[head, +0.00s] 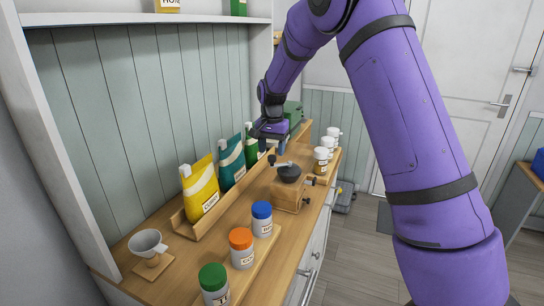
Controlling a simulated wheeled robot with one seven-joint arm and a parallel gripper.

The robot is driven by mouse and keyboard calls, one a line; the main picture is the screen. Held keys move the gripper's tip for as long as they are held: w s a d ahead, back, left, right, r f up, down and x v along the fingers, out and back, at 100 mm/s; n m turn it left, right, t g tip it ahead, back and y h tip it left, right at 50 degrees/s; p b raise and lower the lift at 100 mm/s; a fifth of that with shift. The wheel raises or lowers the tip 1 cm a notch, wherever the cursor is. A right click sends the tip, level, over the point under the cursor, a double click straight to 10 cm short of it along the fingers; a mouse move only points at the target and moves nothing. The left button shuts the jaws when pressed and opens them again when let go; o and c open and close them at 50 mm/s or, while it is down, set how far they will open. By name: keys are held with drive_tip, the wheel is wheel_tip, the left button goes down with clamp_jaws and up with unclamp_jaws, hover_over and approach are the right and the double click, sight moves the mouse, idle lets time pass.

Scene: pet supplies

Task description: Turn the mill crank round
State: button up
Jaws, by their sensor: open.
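The mill (288,190) is a small wooden box with a dark bowl-shaped top (290,172), standing on the wooden counter near its front edge. A thin crank arm (281,164) shows above the bowl; its far end lies close under my gripper. My gripper (272,148) is open, fingers pointing down, just behind and left of the mill's top. I cannot tell whether a finger touches the crank. A small knob shows on the mill's front.
Jars with green (213,284), orange (241,247) and blue (262,219) lids stand at the near front. Yellow (200,190) and teal (232,163) bags stand in a rack along the wall. White-lidded jars (321,161) stand right of the mill.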

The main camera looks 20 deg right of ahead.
sight(272, 156)
wheel_tip(272, 156, up, 7)
drive_tip(key=shift+f, duration=0.15)
drive_tip(key=shift+r, duration=0.35)
